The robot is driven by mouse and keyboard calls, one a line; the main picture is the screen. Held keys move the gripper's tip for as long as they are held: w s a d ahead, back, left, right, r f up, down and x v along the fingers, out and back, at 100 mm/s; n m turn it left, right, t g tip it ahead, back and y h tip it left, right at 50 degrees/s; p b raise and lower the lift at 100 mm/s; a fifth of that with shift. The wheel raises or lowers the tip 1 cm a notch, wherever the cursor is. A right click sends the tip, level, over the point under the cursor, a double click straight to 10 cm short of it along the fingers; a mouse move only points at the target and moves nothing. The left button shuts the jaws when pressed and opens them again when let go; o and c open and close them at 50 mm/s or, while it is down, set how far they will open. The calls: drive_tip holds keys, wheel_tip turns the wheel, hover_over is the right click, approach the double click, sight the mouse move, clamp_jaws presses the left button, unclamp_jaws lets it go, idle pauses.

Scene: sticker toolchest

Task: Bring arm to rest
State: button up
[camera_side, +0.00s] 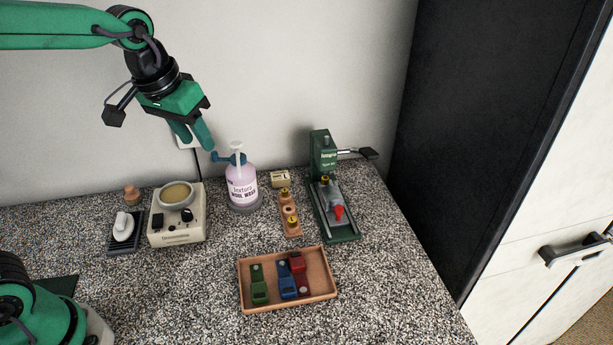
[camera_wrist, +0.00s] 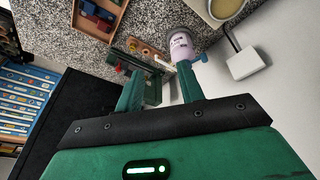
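My green gripper (camera_side: 198,146) is raised above the back of the counter, near the wall, up and left of the pump bottle (camera_side: 241,188). In the wrist view my gripper (camera_wrist: 160,77) has its two green fingers apart. Nothing is held between them. The green press (camera_wrist: 153,90) and the pump bottle (camera_wrist: 181,46) show beyond the fingers, apart from them.
On the speckled counter (camera_side: 200,285) stand a cream warmer (camera_side: 178,230), a white device on a dark base (camera_side: 122,232), a wooden strip (camera_side: 290,214), the press (camera_side: 323,155) and a tray (camera_side: 315,301) of coloured pieces. A dark cabinet side (camera_side: 470,120) rises at right.

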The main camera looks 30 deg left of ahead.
drive_tip(key=s+a+f+t, duration=0.1)
drive_tip(key=s+a, duration=0.4)
drive_tip(key=s, duration=0.8)
drive_tip(key=shift+a+f+m+t+y, duration=0.2)
drive_tip(key=shift+f+m+t+y, duration=0.1)
drive_tip(key=shift+t, duration=0.3)
idle(1.2)
